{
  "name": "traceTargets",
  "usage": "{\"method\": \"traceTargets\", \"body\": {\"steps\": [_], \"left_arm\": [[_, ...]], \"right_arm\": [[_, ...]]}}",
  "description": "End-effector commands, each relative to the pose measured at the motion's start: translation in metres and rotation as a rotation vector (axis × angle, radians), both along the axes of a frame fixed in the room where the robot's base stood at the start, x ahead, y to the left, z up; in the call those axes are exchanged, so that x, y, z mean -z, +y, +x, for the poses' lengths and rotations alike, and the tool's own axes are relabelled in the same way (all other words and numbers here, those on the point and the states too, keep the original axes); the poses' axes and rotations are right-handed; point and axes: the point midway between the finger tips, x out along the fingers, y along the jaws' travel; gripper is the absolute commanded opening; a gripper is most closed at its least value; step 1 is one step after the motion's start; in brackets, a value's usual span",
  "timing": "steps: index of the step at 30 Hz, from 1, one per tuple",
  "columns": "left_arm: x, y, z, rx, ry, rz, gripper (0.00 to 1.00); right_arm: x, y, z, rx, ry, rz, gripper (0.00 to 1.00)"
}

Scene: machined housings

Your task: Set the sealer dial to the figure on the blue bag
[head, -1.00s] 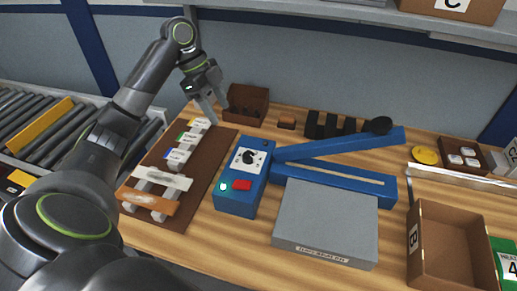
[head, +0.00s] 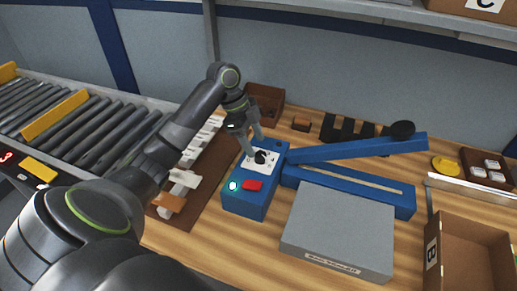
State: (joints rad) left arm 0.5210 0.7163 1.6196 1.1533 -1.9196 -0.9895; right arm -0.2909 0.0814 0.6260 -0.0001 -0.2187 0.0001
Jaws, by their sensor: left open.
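The sealer's blue control box (head: 249,203) stands at the middle of the bench, with a white plate and a black dial (head: 260,158) on top. A red button (head: 252,185) and a lit green button (head: 234,185) are in front of the dial. My left gripper (head: 254,148) is open, fingers pointing down, right at the dial's far side. I cannot tell whether the fingers touch it. The figures on the plate are too small to read. The blue bag cannot be made out. My right gripper is not in view.
The sealer's raised blue arm (head: 350,147) and lower blue bar (head: 395,202) lie right of the box. A grey block (head: 340,228) is in front of them. A cardboard box (head: 470,240) stands at right. A roller conveyor (head: 85,130) runs along the left.

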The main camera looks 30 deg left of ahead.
Motion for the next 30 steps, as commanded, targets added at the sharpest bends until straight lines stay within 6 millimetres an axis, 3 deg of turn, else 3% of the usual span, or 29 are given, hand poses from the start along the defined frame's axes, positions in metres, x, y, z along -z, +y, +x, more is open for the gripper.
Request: {"method": "traceTargets", "body": {"steps": [7,19,28,30], "left_arm": [[0.030,-0.013,0.003,-0.001,0.001,-0.001,0.55],[0.037,-0.015,0.004,0.000,-0.001,0.000,0.53],[0.036,-0.015,0.003,0.000,0.000,0.000,0.14],[0.036,-0.015,0.003,0.000,0.000,0.000,0.10]], "right_arm": [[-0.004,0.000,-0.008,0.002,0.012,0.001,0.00],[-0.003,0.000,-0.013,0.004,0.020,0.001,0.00],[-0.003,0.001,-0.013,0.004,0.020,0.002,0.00],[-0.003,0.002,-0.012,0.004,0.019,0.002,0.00]]}}
